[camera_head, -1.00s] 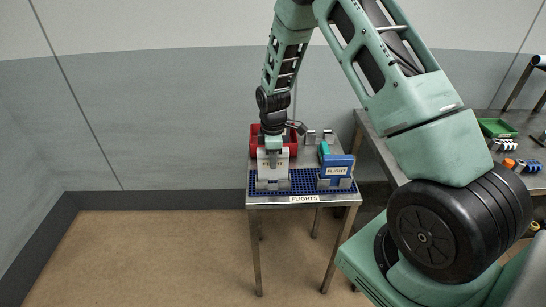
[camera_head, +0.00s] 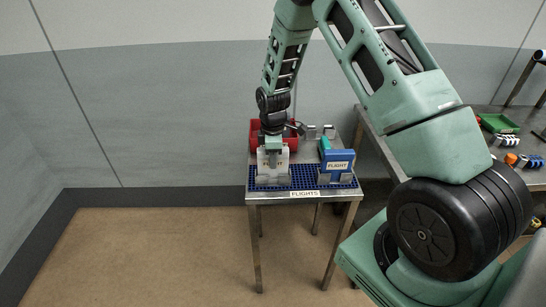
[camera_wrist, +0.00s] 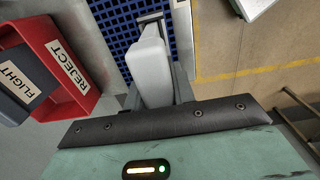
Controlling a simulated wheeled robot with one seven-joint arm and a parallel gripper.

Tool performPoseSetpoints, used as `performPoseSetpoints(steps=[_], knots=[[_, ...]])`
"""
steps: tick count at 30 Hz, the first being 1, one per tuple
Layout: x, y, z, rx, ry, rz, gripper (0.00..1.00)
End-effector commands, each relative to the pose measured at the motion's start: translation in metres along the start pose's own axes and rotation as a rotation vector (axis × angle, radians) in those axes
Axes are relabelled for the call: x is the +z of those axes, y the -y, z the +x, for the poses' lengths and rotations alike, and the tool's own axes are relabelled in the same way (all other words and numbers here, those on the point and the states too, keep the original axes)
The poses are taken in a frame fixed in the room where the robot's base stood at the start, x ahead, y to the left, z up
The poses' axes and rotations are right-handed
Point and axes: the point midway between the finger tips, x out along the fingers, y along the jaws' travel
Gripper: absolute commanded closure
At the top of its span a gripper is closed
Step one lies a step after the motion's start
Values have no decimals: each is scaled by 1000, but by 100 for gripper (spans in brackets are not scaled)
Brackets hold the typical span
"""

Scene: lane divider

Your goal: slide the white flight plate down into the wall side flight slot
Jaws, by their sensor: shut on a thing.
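The white flight plate (camera_head: 266,163) stands upright over the left end of the blue grid mat, its FLIGHT label mostly covered. My gripper (camera_head: 273,158) is shut on its upper part. In the wrist view the plate (camera_wrist: 150,68) lies between the fingers of my gripper (camera_wrist: 155,92). The grey slot brackets (camera_head: 272,181) stand at the plate's lower edge, with one bracket (camera_wrist: 151,18) visible in the wrist view. How deep the plate sits in the slot cannot be told. A blue flight plate (camera_head: 337,158) stands in the right slot.
A red bin (camera_head: 255,130) marked REJECT in the wrist view (camera_wrist: 82,98) stands behind the plate. The small metal table (camera_head: 325,196) has a FLIGHTS label. A longer bench (camera_head: 480,135) stands at right.

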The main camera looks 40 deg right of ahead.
Motion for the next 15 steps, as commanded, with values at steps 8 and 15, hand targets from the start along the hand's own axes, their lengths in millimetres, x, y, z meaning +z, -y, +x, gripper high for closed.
performPoseSetpoints(steps=[8,15], knots=[[0,0,7,1,0,0,100],[0,0,13,0,0,-1,100]])
